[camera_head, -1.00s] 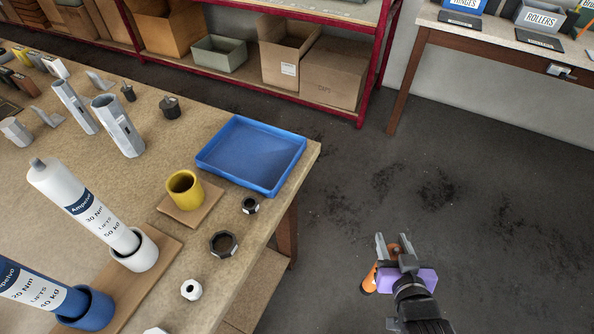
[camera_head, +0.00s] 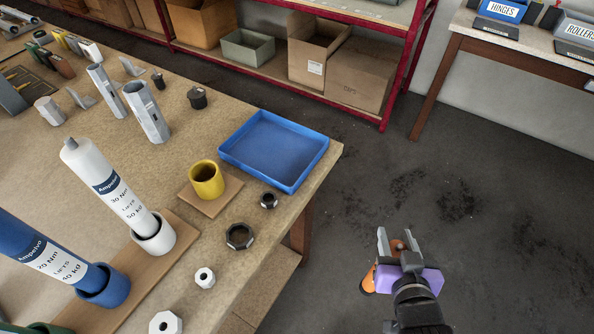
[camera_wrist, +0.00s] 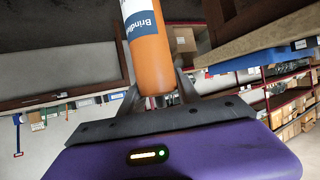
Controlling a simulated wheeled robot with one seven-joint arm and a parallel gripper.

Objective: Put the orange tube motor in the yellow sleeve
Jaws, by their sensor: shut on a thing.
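The orange tube motor (camera_wrist: 150,60), with a blue and white label, is held in my gripper (camera_wrist: 158,90), which is shut on it in the wrist view. In the head view my gripper (camera_head: 395,243) is off to the right of the workbench, over the floor. Only a short orange part of the motor (camera_head: 368,282) shows there, below the fingers. The yellow sleeve (camera_head: 206,180) stands upright on a small square wooden base on the bench, left of my gripper. Its round opening faces up and looks empty.
A blue tray (camera_head: 275,150) lies behind the sleeve at the bench edge. Dark nuts (camera_head: 239,236) sit near the sleeve. A white tube motor (camera_head: 110,195) and a blue one (camera_head: 50,262) stand tilted in sleeves at left. Open floor surrounds my gripper.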

